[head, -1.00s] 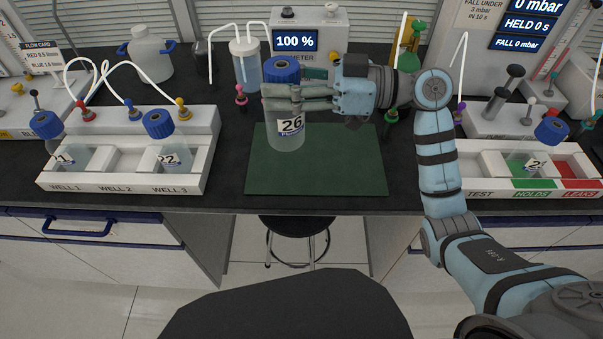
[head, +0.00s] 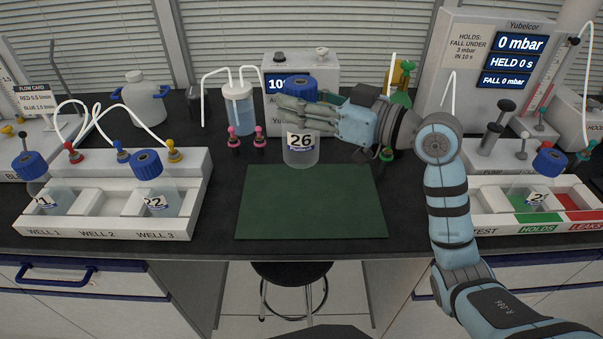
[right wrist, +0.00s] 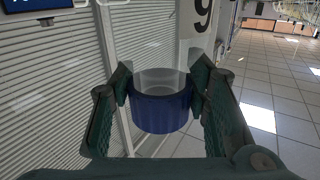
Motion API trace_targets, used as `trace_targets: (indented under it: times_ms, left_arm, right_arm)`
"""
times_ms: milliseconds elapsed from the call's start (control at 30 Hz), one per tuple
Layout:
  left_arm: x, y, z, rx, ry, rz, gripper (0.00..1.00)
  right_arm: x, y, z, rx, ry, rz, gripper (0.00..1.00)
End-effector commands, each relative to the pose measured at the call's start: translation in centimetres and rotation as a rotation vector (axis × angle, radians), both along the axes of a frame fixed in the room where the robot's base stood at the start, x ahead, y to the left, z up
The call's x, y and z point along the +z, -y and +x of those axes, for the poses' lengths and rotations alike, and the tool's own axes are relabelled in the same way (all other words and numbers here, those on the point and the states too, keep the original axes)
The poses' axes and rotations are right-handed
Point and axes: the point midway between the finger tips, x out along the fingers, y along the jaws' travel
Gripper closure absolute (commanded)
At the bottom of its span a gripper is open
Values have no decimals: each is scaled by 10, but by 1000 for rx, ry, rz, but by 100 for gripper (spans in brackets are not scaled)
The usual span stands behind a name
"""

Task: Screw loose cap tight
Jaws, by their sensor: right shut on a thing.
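A clear bottle labelled 26 (head: 300,153) with a blue cap (head: 300,87) stands upright in my right gripper (head: 298,112). The fingers are shut on the bottle just below the cap. The blue cap (right wrist: 161,112) and the clear bottle (right wrist: 162,78) show between the fingers (right wrist: 159,84) in the right wrist view. The bottle's base shows at the far edge of the green mat (head: 310,205); it appears held above the bench. Whether the cap is loose or tight cannot be told. My left gripper is not in view.
A white rack (head: 105,232) at left holds bottles 21 and 22 in wells 1 and 3. At right, a tester (head: 480,222) holds another blue-capped bottle on its green HOLDS area. The mat is clear.

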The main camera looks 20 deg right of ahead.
Motion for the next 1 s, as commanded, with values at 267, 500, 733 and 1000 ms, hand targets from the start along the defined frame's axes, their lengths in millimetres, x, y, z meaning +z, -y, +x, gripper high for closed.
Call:
trace_targets:
  times_ms: [267,500,733,1000]
  left_arm:
    - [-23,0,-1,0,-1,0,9]
    - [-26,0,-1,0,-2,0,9]
    - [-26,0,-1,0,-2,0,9]
    - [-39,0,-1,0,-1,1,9]
  right_arm:
    - [-74,0,0,0,-3,1,100]
    - [-91,0,0,-1,1,1,100]
    - [-91,0,0,0,0,1,100]
    - [-131,0,0,-1,-2,2,100]
